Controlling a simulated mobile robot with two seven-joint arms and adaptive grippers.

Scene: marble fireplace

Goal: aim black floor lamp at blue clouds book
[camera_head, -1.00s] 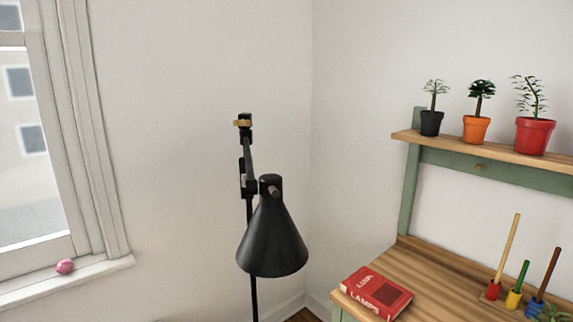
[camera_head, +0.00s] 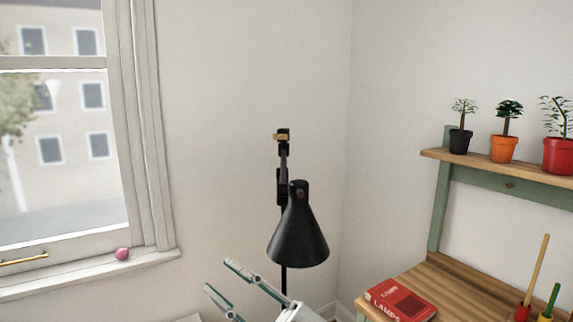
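The black floor lamp (camera_head: 298,232) stands in front of the wall near the corner. Its cone shade opens downward and tilts slightly to the right. Its jointed arm and a brass-coloured fitting (camera_head: 281,137) show above the shade. My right gripper (camera_head: 218,275) comes in at the bottom, to the lower left of the shade. Its two fingers are apart with nothing between them, and it appears clear of the shade. My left gripper is not in view. No blue clouds book shows. The lower part of the lamp's pole is partly hidden.
A red book marked LAMPS (camera_head: 400,299) lies on the wooden desk (camera_head: 455,285) at the lower right. Several pots, including an orange one (camera_head: 504,149), stand on the shelf above. A pink ball (camera_head: 122,254) rests on the windowsill (camera_head: 70,276).

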